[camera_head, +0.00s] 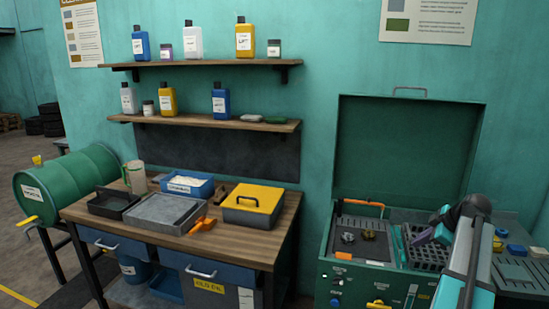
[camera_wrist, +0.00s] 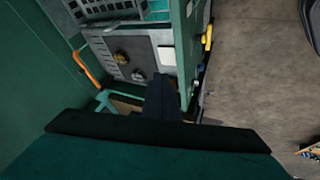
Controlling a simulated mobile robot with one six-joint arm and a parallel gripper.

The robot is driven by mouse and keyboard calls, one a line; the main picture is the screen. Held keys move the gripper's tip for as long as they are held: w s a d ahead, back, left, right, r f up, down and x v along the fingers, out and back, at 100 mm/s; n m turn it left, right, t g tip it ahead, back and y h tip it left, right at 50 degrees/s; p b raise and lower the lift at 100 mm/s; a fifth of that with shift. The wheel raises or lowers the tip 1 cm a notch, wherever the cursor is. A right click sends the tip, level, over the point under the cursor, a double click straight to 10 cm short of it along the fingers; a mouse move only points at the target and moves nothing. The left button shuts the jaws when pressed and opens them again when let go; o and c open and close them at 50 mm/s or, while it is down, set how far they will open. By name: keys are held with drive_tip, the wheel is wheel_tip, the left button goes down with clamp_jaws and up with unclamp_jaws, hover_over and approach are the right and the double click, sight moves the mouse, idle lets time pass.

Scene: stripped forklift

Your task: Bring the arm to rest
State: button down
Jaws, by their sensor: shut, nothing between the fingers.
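My arm (camera_head: 465,265) reaches up from the lower right in the head view and bends at a dark joint. Its teal and dark end hangs over the right part of an open green parts-washer cabinet (camera_head: 350,275). My gripper (camera_wrist: 162,88) shows in the wrist view as a dark, narrow shape pointing at the cabinet's edge. It is shut and empty. In the wrist view the cabinet's grey tray (camera_wrist: 145,55) lies beyond the fingers, with two small round parts, one brass-coloured (camera_wrist: 121,57) and one dark (camera_wrist: 138,75).
The cabinet's raised lid (camera_head: 405,150) stands behind the tray. A workbench (camera_head: 240,245) to the left carries trays, a blue bin (camera_head: 187,186) and a yellow-lidded box (camera_head: 253,205). Two shelves (camera_head: 205,65) with bottles hang above it. A green drum (camera_head: 65,185) lies at far left.

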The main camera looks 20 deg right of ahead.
drive_tip(key=w+a+f+n+g+y+b, duration=0.15)
drive_tip(key=w+a+f, duration=0.35)
drive_tip(key=a+f, duration=0.5)
drive_tip(key=w+a+f+n+g+y+b, duration=0.15)
drive_tip(key=w+a+f, duration=0.25)
drive_tip(key=a+f, duration=0.7)
drive_tip(key=s+a+f+g+y+b, duration=0.1)
drive_tip(key=s+a+f+g+b, duration=0.15)
drive_tip(key=a+f, duration=1.65)
drive_tip(key=s+a+f+g+b, duration=0.1)
drive_tip(key=s+a+f+g, duration=0.4)
drive_tip(key=s+a+f, duration=0.9)
drive_tip(key=s+a+f+m+g+h, duration=0.1)
drive_tip(key=s+f+m+h, duration=0.1)
drive_tip(key=s+m, duration=0.3)
drive_tip(key=s+a+f+m+g+h+b, duration=0.1)
drive_tip(key=s+f+m, duration=0.3)
drive_tip(key=s, duration=0.8)
drive_tip(key=shift+s+f+m+h+b, duration=0.3)
drive_tip(key=shift+s+m+h, duration=0.1)
drive_tip(key=shift+m+h, duration=0.4)
